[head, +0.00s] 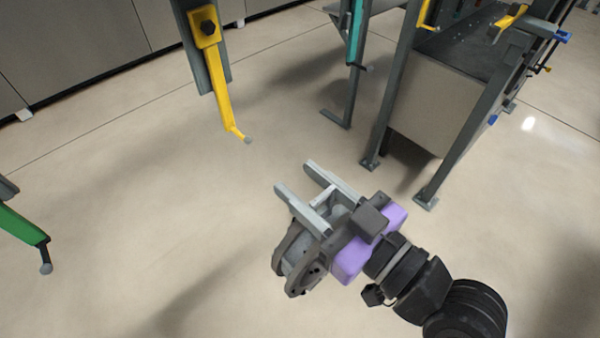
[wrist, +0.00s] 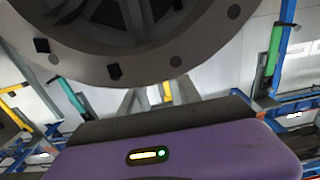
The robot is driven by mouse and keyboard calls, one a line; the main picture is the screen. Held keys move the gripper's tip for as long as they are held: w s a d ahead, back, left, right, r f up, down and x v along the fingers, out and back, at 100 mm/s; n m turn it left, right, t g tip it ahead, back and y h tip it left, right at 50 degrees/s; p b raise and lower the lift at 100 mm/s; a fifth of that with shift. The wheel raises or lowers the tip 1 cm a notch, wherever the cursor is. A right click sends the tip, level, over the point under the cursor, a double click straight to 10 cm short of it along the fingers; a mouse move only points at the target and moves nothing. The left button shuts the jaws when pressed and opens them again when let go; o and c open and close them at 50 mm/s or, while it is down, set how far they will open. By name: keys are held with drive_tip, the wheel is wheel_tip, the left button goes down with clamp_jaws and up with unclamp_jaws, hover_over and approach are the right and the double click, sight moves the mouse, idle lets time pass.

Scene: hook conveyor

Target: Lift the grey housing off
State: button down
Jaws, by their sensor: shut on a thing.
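The grey housing (head: 297,258) is a round, flanged part with holes in its rim. It hangs at my gripper (head: 296,178), beside and below the fingers in the head view. My gripper, with its purple and black body, is shut on it; the exact grip spot is hard to see. In the wrist view the housing (wrist: 190,65) fills the top, with dark bolts and ribs showing. The yellow hook (head: 226,105) hangs empty beyond my gripper, its tip apart from the housing. The housing is held in the air over the floor.
A green hook (head: 22,232) hangs empty at the left edge. A teal hanger (head: 355,35) is at the back. A grey-legged stand (head: 458,130) with a dark top is at the right. The pale floor between is clear.

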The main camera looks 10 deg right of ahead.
sight(330, 207)
drive_tip(key=shift+p+v, duration=1.45)
drive_tip(key=shift+v, duration=0.75)
drive_tip(key=shift+r, duration=0.15)
drive_tip(key=shift+p+v, duration=0.7)
drive_tip(key=shift+v, duration=0.45)
drive_tip(key=shift+p+v, duration=0.7)
drive_tip(key=shift+v, duration=1.7)
drive_tip(key=shift+w, duration=0.1)
